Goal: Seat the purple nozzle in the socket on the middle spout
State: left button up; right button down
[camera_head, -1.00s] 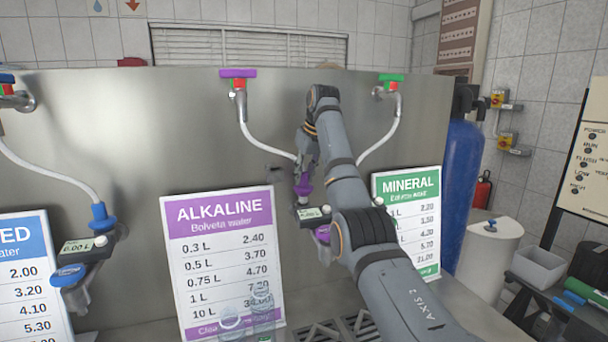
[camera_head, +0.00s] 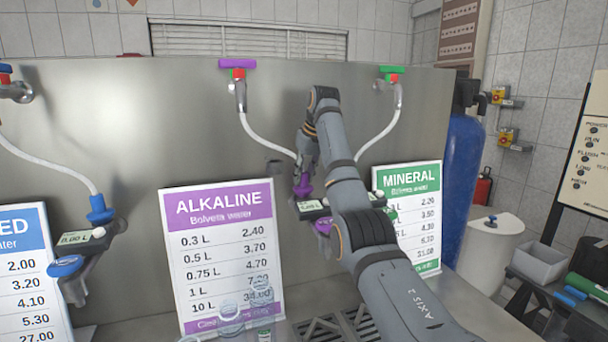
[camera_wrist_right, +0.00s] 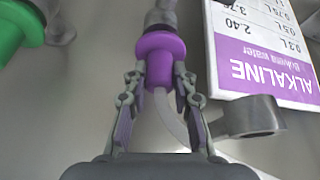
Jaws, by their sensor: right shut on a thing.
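The purple nozzle (camera_head: 303,189) is at the end of the white hose in front of the steel panel. My right gripper (camera_head: 304,172) is shut on it, with a finger on each side, as the right wrist view shows at the nozzle's collar (camera_wrist_right: 160,58). The middle spout (camera_head: 322,225), with its purple ring and small display, is just below the nozzle and partly hidden by my arm. A grey part shows beyond the nozzle in the wrist view. I cannot tell whether the nozzle is in the socket. My left gripper is not in view.
The ALKALINE sign (camera_head: 222,255) stands left of the spout, the MINERAL sign (camera_head: 425,220) right. A blue-ringed spout (camera_head: 70,265) is at far left. Glasses (camera_head: 231,318) stand low in front. A dark grey holder (camera_wrist_right: 250,118) is near the gripper in the wrist view.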

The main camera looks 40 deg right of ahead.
jog(key=c, duration=1)
grip_release()
jog(key=shift+o, duration=0.3)
jog(key=o, duration=0.6)
jog(key=shift+c, duration=0.2)
jog(key=shift+r, duration=0.1)
notch_tip(320, 180, up, 7)
jog(key=p, duration=0.7)
